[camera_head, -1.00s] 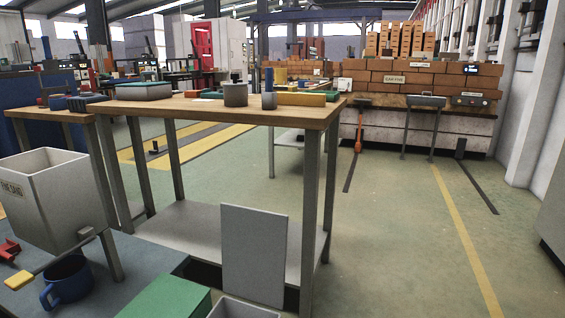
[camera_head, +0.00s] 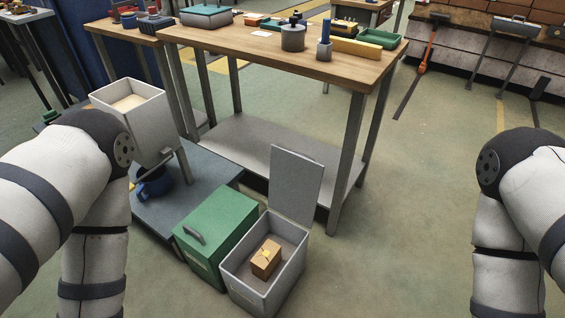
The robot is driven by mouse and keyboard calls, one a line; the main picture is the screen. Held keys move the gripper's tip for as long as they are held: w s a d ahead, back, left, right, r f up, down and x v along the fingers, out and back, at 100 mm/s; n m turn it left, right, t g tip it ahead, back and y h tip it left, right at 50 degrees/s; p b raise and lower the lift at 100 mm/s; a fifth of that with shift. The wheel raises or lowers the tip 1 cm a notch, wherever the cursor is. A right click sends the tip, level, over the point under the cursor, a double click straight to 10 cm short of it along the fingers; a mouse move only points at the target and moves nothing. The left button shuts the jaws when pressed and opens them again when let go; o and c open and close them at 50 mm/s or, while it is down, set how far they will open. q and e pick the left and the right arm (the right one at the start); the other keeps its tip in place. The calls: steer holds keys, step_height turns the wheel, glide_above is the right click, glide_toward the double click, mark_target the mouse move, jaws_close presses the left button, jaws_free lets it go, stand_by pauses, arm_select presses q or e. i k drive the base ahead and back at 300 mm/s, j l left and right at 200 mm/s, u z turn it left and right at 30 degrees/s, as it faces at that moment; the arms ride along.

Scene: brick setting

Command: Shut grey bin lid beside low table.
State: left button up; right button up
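The grey bin (camera_head: 262,292) stands on the floor at the lower middle, beside the low table (camera_head: 178,207). Its lid (camera_head: 296,184) is open and stands upright at the bin's back edge, in front of the tall workbench. Inside the bin lies a small brown box (camera_head: 265,259) with a yellowish patch on top. My left and right arms show at the two sides of the head view, but both grippers are outside the picture.
A green box (camera_head: 216,232) with a grey handle stands directly left of the bin. The workbench (camera_head: 290,62) stands behind. The floor right of the bin is clear.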

mark_target(295, 178)
steer(key=i+l+u, duration=0.3)
steer(key=l+u, duration=0.15)
steer(key=i+l+u, duration=0.25)
steer(key=l+u, duration=0.15)
steer(key=l, duration=0.25)
steer(key=i+l+u, duration=0.15)
steer(key=l+u, duration=0.3)
steer(key=l, duration=0.2)
steer(key=l+u, duration=0.45)
steer(key=l, duration=0.2)
steer(key=l+u, duration=0.4)
steer(key=l, duration=0.3)
steer(key=k+l+u, duration=0.2)
steer(key=l+u, duration=0.25)
steer(key=l, duration=0.2)
steer(key=k+l+u, duration=0.3)
steer(key=l+u, duration=0.15)
steer(key=l, duration=0.15)
steer(key=k+j+z, duration=0.15)
steer(key=z, duration=0.35)
steer(key=k+z, duration=0.25)
steer(key=z, duration=0.2)
